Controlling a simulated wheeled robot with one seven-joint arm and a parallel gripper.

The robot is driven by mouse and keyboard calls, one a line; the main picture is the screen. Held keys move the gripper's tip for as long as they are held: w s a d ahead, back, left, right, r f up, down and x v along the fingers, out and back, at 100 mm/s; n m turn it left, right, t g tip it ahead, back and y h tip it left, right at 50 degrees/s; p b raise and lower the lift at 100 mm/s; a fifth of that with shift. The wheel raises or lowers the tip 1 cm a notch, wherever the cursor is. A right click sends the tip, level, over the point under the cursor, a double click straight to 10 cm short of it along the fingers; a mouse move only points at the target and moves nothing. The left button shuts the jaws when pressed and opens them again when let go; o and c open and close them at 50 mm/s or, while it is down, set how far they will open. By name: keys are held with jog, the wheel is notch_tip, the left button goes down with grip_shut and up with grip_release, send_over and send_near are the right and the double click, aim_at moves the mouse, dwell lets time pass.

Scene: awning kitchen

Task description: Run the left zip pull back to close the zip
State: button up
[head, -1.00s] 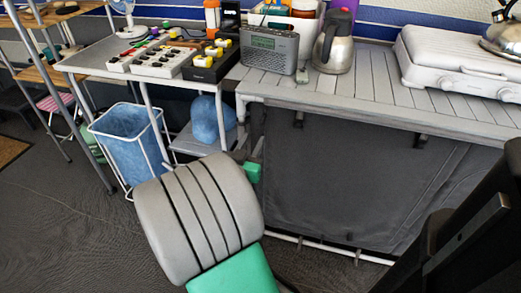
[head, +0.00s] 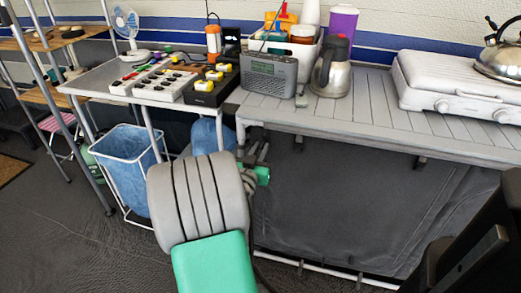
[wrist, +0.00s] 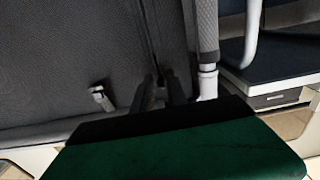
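The dark fabric front (head: 370,210) of the kitchen stand hangs under the slatted worktop; it fills the left of the wrist view (wrist: 70,50). A dark seam, seemingly the zip (wrist: 153,40), runs down the fabric there. A small pale tab (wrist: 102,98) hangs left of it; I cannot tell whether it is a zip pull. My gripper (head: 258,148) is at the stand's left end, below the worktop edge. In the wrist view its dark fingers (wrist: 162,88) are a little apart at the seam's lower end. Nothing is clearly seen held; the left zip pull is not clearly made out.
The stand's pale left post (wrist: 207,80) is close to the right of my fingers. A radio (head: 268,76), a steel jug (head: 331,72) and a white stove (head: 455,85) stand on the worktop. A blue-lined bin (head: 125,165) stands on the floor at left.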

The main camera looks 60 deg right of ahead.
grip_shut()
dwell(1.0)
